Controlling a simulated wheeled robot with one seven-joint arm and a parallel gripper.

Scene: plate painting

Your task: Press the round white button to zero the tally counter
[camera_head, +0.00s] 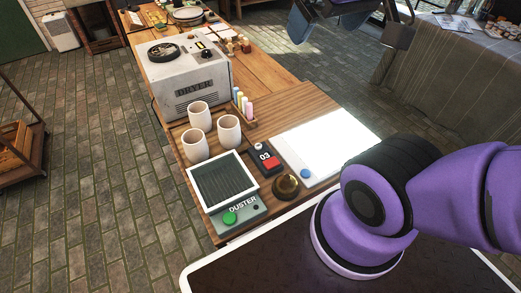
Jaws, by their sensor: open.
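The tally counter (266,159) is a small dark box on the wooden table. My gripper (348,28) is at the top edge of the view, partly cut off. It is open, with nothing seen between its fingers. It is apart from the counter, up and to the right of it in the picture.
Coloured sticks (243,104) stand in a holder nearby. The dryer (187,75) stands behind.

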